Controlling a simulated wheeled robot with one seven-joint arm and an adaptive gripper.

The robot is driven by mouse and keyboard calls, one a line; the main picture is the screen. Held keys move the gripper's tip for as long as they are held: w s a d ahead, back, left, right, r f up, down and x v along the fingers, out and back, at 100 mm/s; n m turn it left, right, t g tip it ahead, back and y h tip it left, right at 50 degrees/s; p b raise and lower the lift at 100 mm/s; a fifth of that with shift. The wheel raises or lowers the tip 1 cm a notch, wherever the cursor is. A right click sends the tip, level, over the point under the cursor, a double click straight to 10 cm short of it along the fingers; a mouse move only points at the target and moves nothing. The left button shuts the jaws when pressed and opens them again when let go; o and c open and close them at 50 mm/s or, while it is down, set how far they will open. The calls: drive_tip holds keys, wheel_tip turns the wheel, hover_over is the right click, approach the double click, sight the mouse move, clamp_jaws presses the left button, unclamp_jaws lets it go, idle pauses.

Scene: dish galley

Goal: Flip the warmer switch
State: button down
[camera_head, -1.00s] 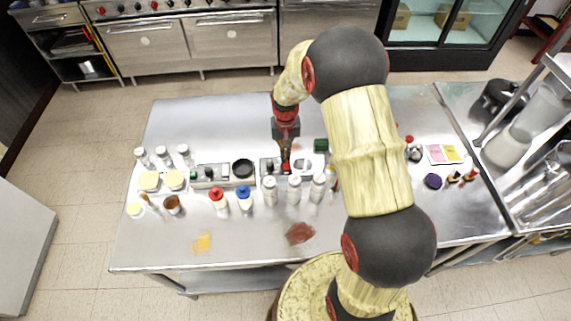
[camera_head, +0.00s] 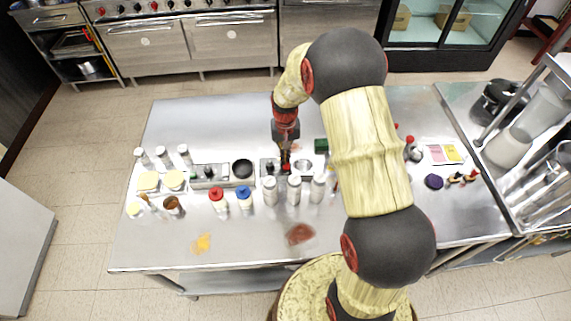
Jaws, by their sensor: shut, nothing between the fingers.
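A small steel unit (camera_head: 265,163) stands on the steel table, with a dark knob-like part at its left, a round metal opening (camera_head: 304,165) at its right and a small red part (camera_head: 286,168) near its middle. It looks like the warmer, and the red part may be its switch. The switch's position is too small to tell. My gripper (camera_head: 285,161) points down over the middle of this unit, right by the red part. Its fingers are shut with nothing held. Whether they touch the red part cannot be told.
A similar unit (camera_head: 208,184) with a black round pan (camera_head: 242,168) stands to the left. White bottles (camera_head: 294,190) stand close in front of my gripper. Red-capped (camera_head: 218,203) and blue-capped (camera_head: 245,200) bottles are front left. The table's back left is clear.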

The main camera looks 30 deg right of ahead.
sight(288, 168)
drive_tip(key=shift+r+p, duration=2.15)
drive_tip(key=shift+r, duration=1.3)
drive_tip(key=s, duration=0.2)
drive_tip(key=s+f+g, duration=0.1)
drive_tip(key=shift+s+a+n, duration=0.3)
drive_tip(key=shift+a, duration=0.05)
drive_tip(key=s+a+r+n+t+b, duration=0.2)
drive_tip(key=s+a+r+b, duration=0.3)
drive_tip(key=s+r, duration=0.5)
drive_tip(key=s+a+r+n+t+b, duration=0.2)
drive_tip(key=s+a+r+t+b, duration=0.2)
drive_tip(key=s+r, duration=0.5)
drive_tip(key=s+a+b, duration=0.1)
drive_tip(key=s, duration=0.1)
drive_tip(key=shift+s+a+r+t, duration=0.2)
drive_tip(key=shift+s+r+t, duration=0.1)
drive_tip(key=shift+s+r, duration=0.1)
